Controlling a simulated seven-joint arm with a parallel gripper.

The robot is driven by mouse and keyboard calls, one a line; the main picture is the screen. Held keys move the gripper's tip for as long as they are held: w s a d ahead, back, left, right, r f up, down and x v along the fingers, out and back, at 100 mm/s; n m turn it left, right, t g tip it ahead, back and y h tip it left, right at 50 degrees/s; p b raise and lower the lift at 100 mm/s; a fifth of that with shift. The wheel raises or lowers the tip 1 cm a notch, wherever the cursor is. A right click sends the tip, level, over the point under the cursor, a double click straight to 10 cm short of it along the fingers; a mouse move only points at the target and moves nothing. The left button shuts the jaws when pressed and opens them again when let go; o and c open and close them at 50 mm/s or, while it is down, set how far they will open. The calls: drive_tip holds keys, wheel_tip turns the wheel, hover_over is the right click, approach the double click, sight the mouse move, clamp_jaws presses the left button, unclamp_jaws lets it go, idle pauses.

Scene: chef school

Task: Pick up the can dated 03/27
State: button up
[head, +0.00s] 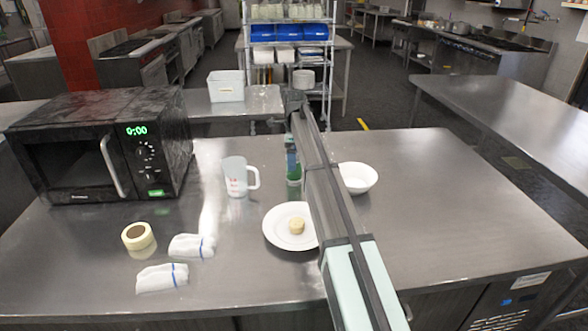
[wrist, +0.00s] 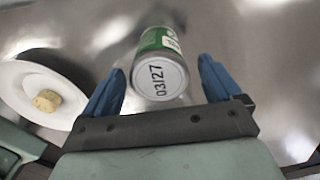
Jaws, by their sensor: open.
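A green can (wrist: 160,72) with a white end marked "03/27" shows in the wrist view, between and a little beyond the two blue fingertips. My gripper (wrist: 163,84) is open, with a finger on each side of the can and a visible gap to both. In the head view, a green can (head: 293,166) stands on the steel table just left of my arm.
A white plate (head: 278,238) holding a small tan piece (head: 296,226) lies close to the can. A measuring jug (head: 236,178) stands to the left and a white bowl (head: 357,177) to the right. A microwave (head: 90,150), tape roll (head: 138,236) and folded cloths (head: 192,246) are farther left. The table's right side is clear.

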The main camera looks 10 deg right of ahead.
drive_tip(key=shift+a+f, duration=0.15)
drive_tip(key=shift+f, duration=1.8)
drive_tip(key=shift+c, duration=0.3)
drive_tip(key=c, duration=1.3)
drive_tip(key=shift+o, duration=0.2)
